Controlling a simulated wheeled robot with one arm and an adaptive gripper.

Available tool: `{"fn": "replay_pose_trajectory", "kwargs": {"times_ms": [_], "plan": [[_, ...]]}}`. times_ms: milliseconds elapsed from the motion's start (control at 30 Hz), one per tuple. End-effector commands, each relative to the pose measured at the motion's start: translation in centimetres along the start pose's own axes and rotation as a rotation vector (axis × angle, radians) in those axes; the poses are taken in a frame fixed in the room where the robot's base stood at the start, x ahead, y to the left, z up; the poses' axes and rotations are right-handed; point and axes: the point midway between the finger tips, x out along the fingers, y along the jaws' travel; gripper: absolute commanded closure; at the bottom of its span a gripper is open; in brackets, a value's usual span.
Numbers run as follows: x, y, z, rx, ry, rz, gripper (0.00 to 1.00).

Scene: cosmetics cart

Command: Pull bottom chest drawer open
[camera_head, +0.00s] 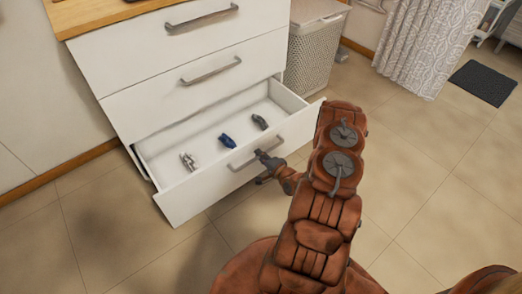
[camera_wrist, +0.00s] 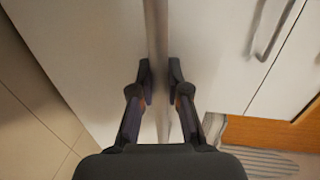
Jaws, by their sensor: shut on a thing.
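The white chest (camera_head: 150,62) has three drawers in view. Its bottom drawer (camera_head: 190,205) stands pulled out, with its inside showing. My gripper (camera_head: 266,165) is at the bar handle (camera_head: 240,166) on the bottom drawer's front. In the wrist view, my gripper (camera_wrist: 160,78) has one finger on each side of the metal handle (camera_wrist: 157,30) and is shut on it. Part of the handle is hidden behind my gripper in the head view.
Inside the drawer lie a silver item (camera_head: 188,161), a blue item (camera_head: 227,141) and a dark grey item (camera_head: 260,121). The middle drawer (camera_head: 190,90) and top drawer are shut. A grey woven hamper (camera_head: 312,55) stands right of the chest. Tiled floor (camera_head: 130,235) in front is clear.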

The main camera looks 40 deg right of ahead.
Motion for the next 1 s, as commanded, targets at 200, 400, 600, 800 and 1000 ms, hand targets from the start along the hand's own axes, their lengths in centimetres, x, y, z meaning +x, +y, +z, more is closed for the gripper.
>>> {"fn": "replay_pose_trajectory", "kwargs": {"times_ms": [200, 400, 600, 800, 1000], "plan": [[-0.17, -0.01, -0.05, -0.003, 0.001, -0.001, 1.0], [-0.16, -0.01, -0.08, -0.002, 0.002, -0.001, 1.0], [-0.15, 0.01, -0.01, -0.002, 0.0, 0.0, 0.64], [-0.14, 0.03, 0.05, -0.001, -0.001, 0.0, 0.59], [-0.32, 0.04, 0.05, -0.001, -0.001, 0.0, 0.59]]}}
